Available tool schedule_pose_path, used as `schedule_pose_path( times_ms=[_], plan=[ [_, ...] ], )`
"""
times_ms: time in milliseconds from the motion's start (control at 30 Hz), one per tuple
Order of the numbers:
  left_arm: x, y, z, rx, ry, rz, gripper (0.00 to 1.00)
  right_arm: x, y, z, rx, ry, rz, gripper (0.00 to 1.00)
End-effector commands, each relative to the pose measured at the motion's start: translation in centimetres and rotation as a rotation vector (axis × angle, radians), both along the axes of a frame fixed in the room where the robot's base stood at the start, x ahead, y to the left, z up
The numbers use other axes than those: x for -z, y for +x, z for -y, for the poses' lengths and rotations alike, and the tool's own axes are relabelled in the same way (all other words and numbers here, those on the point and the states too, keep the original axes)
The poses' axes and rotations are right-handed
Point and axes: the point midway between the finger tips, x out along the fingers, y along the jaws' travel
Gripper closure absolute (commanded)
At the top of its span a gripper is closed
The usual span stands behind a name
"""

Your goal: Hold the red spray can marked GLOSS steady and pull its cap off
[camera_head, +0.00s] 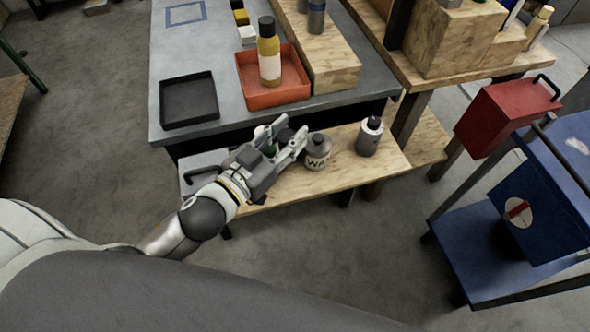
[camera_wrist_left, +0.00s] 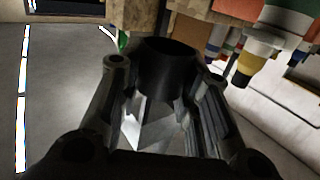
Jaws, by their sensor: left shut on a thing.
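My left gripper (camera_head: 291,129) is over the low wooden shelf in front of the grey table. Its fingers are closed around a dark cylindrical thing (camera_wrist_left: 168,62), seen between them in the left wrist view. In the head view the fingers mostly hide what they hold, with only a little dark green showing between them; I cannot read a label. I cannot make out a red spray can marked GLOSS or its cap in either view. My right gripper is not in view.
A grey container marked WAX (camera_head: 317,152) stands close right of the gripper, and a grey bottle with a black cap (camera_head: 369,136) farther right. Above are a black tray (camera_head: 188,112) and an orange tray (camera_head: 303,88) holding a yellow bottle (camera_head: 268,50). A blue cart (camera_head: 478,262) stands at right.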

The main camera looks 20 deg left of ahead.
Motion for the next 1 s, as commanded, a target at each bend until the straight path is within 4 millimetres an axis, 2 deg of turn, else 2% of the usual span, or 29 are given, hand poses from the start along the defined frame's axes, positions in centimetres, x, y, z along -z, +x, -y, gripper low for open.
schedule_pose_path(
  times_ms=[100, 167, 267, 500, 600, 700, 867, 1000],
  plan=[
    [1.1, 0.7, -0.2, 0.021, 0.002, 0.001, 0.97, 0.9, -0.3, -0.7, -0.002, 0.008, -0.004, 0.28],
    [1.8, 0.8, -0.2, 0.024, -0.001, 0.000, 0.97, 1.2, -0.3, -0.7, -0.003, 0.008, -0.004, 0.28],
    [3.7, 0.9, -0.2, 0.024, -0.004, -0.004, 0.97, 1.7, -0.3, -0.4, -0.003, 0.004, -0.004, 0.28],
    [10.3, 0.8, -0.2, 0.021, -0.006, -0.004, 0.97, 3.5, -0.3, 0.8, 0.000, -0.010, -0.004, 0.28],
    [12.5, 0.9, -0.2, 0.022, -0.004, -0.003, 0.97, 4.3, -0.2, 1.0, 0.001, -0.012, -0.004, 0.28],
    [13.8, 0.8, -0.2, 0.024, -0.004, -0.001, 0.97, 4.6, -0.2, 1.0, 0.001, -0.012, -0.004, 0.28],
    [14.9, 0.9, -0.2, 0.024, -0.002, 0.000, 0.97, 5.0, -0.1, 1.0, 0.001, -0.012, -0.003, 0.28],
    [17.2, 0.8, -0.2, 0.023, -0.005, -0.002, 0.97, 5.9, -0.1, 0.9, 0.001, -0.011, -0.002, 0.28]
  ],
)
